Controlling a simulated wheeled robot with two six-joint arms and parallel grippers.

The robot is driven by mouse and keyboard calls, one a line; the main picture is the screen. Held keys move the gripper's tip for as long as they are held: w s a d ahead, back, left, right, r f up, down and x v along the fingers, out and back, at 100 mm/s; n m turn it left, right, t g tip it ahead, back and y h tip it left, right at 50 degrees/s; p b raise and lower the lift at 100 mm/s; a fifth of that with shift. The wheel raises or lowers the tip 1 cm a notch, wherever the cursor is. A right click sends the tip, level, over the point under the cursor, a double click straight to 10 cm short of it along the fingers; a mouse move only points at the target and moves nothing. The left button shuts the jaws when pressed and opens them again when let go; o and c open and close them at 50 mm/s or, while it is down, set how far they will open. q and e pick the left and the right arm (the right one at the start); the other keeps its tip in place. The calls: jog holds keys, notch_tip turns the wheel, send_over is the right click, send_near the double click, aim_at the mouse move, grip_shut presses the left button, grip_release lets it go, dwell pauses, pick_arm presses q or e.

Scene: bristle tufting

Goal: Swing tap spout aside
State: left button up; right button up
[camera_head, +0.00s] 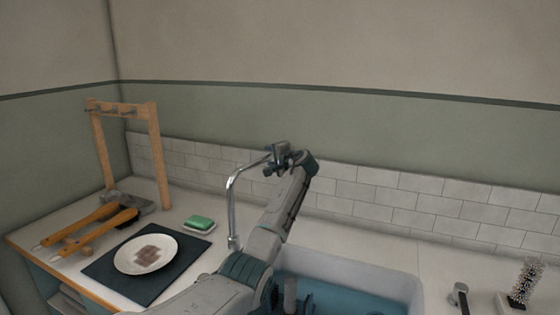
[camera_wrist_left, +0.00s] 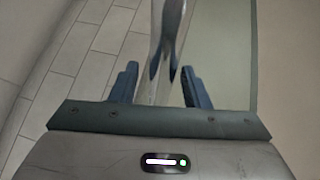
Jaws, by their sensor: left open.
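The metal tap spout (camera_head: 233,200) rises from the back of the counter at the left of the sink. It bends over to the right toward my left gripper (camera_head: 279,159), which is raised in front of the tiled wall. In the left wrist view the shiny spout (camera_wrist_left: 168,40) passes between the two dark fingers of the left gripper (camera_wrist_left: 160,85). The fingers stand apart, one on each side of it; I cannot tell whether either touches it. The spout's tip is hidden at the gripper in the head view. My right gripper is not in view.
The white sink (camera_head: 350,263) with blue inside is partly behind my left arm. Left of it are a green sponge (camera_head: 200,222) on a dish, a plate (camera_head: 130,264) on a dark mat (camera_head: 180,270), and a wooden rack (camera_head: 156,150). A bristle brush (camera_head: 526,280) stands at far right.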

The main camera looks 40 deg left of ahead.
pick_arm(q)
jog(key=b+v, duration=0.1)
jog(key=v, duration=0.8)
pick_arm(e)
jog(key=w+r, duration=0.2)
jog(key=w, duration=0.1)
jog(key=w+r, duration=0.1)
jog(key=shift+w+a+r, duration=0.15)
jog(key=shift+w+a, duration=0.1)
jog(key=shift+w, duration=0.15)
pick_arm(q)
jog(key=shift+r, duration=0.15)
